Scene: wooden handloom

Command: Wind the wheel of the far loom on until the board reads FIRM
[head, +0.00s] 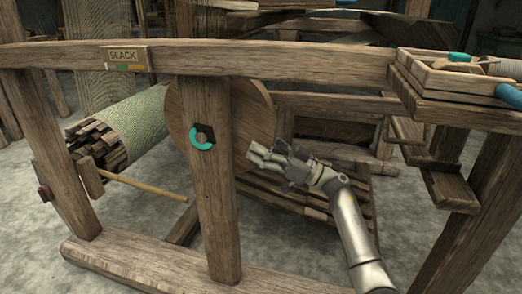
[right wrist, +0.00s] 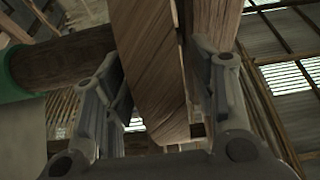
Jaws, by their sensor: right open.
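The board (head: 124,55) on the loom's top beam reads SLACK, above a small coloured strip. The wooden wheel (head: 252,115) is a round disc behind the front post, which hides its middle. My right gripper (head: 264,154) is at the wheel's lower right edge, fingers open and pointing toward it. In the right wrist view, a wooden piece (right wrist: 150,65), seemingly the wheel's rim, lies between the two spread fingers. I cannot tell whether either finger touches it. My left gripper is not in view.
A cloth-covered roll (head: 135,120) lies left of the wheel, with a wooden rod (head: 145,187) below. The upright post (head: 213,225) stands left of my right gripper. A teal ring (head: 200,138) is on the post. A tray (head: 450,90) of tools sits upper right.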

